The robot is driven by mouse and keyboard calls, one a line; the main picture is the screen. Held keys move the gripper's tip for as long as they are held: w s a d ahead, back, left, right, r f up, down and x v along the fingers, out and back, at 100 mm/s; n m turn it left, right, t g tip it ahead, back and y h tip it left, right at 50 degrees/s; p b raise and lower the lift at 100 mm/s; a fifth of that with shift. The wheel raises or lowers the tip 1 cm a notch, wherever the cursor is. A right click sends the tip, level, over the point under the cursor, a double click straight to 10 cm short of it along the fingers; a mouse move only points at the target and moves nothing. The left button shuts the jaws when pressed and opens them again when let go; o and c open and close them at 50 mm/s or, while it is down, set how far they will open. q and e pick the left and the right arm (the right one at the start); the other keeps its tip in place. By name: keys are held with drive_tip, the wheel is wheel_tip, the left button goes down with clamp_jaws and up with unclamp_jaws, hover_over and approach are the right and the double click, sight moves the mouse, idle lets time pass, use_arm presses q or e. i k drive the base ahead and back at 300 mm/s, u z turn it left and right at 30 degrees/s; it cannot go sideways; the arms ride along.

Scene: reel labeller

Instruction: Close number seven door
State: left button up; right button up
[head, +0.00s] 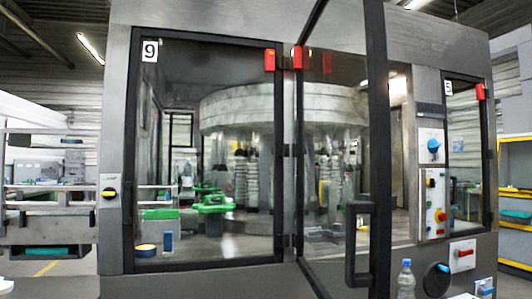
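A tall black-framed glass door (378,130) stands open in the middle of the machine front. It is hinged at its left side, beside the post right of door 9, and its free edge swings out toward me. A black bar handle (351,245) is on the free edge. I see no number on this door. Its top and bottom go out of the picture. The opening behind it shows partly through the glass and to the right of the door. Neither of my grippers is clearly in view.
A shut glass door (206,262) labelled 9 is on the left. A narrower shut door (447,160) with a number label is on the right. A control panel (432,180) stands between the openings. A plastic bottle (406,281) and a black handwheel (436,279) are low at right.

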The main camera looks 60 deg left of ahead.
sight(377, 280)
drive_tip(key=z, duration=0.05)
drive_tip(key=k, duration=0.1)
drive_tip(key=u, duration=1.35)
